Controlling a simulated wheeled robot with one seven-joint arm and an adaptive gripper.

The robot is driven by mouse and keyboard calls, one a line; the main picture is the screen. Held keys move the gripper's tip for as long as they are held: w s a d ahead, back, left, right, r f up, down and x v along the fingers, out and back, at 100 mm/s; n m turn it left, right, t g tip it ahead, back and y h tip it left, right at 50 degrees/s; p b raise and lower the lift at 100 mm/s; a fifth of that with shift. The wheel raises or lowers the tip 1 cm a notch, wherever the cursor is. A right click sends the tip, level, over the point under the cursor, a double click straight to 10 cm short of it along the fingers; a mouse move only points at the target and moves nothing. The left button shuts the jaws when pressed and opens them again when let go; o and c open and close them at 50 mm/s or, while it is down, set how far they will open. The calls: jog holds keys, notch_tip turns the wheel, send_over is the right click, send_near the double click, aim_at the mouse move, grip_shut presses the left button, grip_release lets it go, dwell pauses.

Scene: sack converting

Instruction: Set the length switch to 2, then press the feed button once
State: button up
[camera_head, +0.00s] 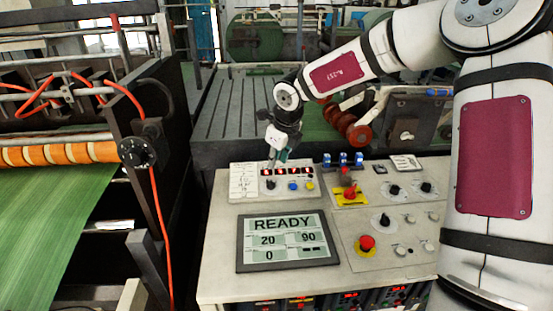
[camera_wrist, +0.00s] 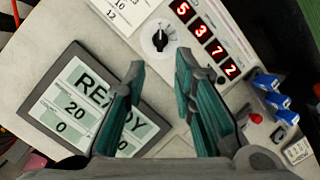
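A black rotary knob (camera_head: 271,184) with a pale pointer mark sits on a small white plate on the console. It also shows in the wrist view (camera_wrist: 160,40), with position marks too small to read. My gripper (camera_head: 279,160) is above this plate, pointing down. In the wrist view its teal fingers (camera_wrist: 160,64) are apart with nothing between them, and the knob lies just beyond the fingertips. The fingers hide part of the plate.
Red digit displays (camera_wrist: 208,38) read 5, 3, 7, 2. A screen (camera_head: 287,241) reads READY, 20, 90, 0. A film machine (camera_head: 60,155) stands left.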

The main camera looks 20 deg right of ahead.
grip_shut()
dwell(1.0)
